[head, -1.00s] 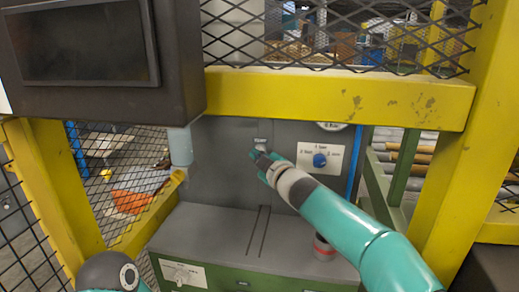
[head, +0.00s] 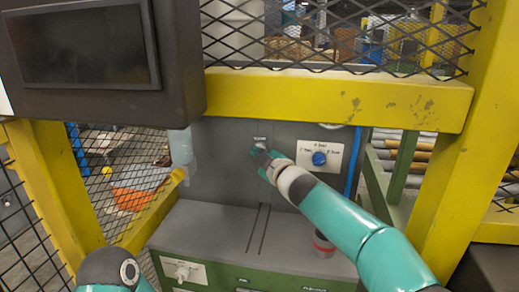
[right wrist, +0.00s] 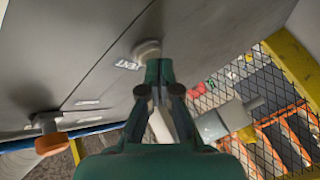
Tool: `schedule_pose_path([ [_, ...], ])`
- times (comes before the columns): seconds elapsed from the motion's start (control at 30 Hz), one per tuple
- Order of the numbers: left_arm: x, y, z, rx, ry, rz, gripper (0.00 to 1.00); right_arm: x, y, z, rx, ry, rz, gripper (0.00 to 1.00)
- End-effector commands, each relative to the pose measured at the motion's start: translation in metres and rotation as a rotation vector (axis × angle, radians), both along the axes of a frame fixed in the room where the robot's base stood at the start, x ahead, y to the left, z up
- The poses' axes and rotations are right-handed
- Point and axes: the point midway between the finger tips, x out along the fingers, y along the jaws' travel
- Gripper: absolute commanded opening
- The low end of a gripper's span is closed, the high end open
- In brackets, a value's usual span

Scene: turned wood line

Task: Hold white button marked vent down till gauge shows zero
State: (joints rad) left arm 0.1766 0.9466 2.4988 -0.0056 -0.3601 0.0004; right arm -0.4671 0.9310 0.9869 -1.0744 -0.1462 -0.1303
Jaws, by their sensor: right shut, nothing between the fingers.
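The white button (right wrist: 147,48) stands out from the grey panel (right wrist: 60,60) in the right wrist view, beside a label reading VENT (right wrist: 128,64). My right gripper (right wrist: 158,66) is shut and empty, its fingertips at the button's face; I cannot tell how far the button is pressed. In the head view the right gripper (head: 261,152) covers the button, just under the small label (head: 259,140). A round white dial (head: 331,126), likely the gauge, shows only its lower edge below the yellow beam; its reading is hidden. My left gripper is out of view.
A white plate with a blue knob (head: 319,158) sits right of the button. The yellow beam (head: 340,98) and mesh cross above. A dark screen box (head: 90,55) hangs at upper left. A cup (head: 324,245) stands on the grey ledge (head: 205,222).

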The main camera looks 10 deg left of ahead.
Motion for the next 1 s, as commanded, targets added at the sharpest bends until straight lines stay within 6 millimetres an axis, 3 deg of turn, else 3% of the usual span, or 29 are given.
schedule_pose_path([
  [1.0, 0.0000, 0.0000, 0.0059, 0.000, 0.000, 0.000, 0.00, 0.0038, -0.0002, -0.0003, 0.001, 0.001, 0.000, 0.00],
])
